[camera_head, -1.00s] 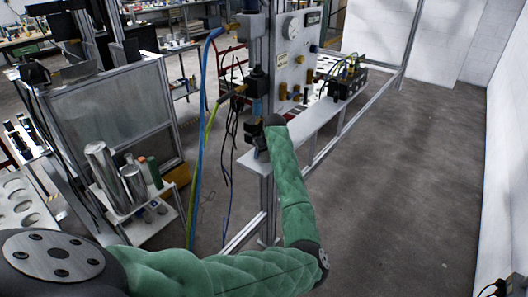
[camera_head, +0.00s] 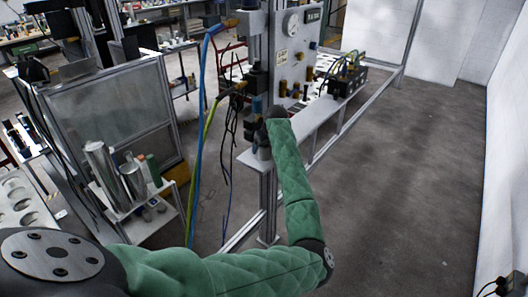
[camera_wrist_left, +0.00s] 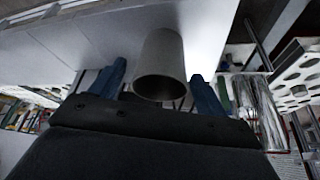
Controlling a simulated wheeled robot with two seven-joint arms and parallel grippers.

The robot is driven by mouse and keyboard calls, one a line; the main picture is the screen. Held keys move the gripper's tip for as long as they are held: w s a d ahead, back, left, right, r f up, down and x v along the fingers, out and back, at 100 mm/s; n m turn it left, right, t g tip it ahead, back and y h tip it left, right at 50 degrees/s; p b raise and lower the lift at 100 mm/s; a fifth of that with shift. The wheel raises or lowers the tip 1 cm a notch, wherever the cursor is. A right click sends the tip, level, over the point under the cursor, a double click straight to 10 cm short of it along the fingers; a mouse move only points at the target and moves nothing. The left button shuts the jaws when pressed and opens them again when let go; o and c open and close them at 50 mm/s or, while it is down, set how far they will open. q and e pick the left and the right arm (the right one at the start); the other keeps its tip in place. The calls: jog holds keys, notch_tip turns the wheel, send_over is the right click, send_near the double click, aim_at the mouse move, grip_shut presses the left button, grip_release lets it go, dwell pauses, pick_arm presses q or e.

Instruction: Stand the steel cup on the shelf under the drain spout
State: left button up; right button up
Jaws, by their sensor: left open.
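The steel cup (camera_wrist_left: 160,68) is a plain grey cylinder with its round dark mouth facing the wrist camera. It sits between the two blue fingertips of my left gripper (camera_wrist_left: 158,88), which is open with a gap beside the cup. The pale shelf (camera_wrist_left: 60,60) lies beyond the cup, and the cup seems to stand on it. In the head view my left gripper (camera_head: 262,146) is at the near end of the shelf (camera_head: 318,112), and the cup is hidden there. I cannot clearly pick out the drain spout. My right gripper is out of view.
An upright post (camera_head: 258,60) with valves and hoses rises beside the shelf end. A gauge panel (camera_head: 292,58) stands behind the shelf. Blue and green hoses (camera_head: 202,110) hang to the left. A white cart (camera_head: 125,210) holds steel cylinders (camera_head: 100,165).

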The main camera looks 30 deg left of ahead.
pick_arm(q)
jog(key=b+v, duration=0.2)
jog(key=v, duration=0.7)
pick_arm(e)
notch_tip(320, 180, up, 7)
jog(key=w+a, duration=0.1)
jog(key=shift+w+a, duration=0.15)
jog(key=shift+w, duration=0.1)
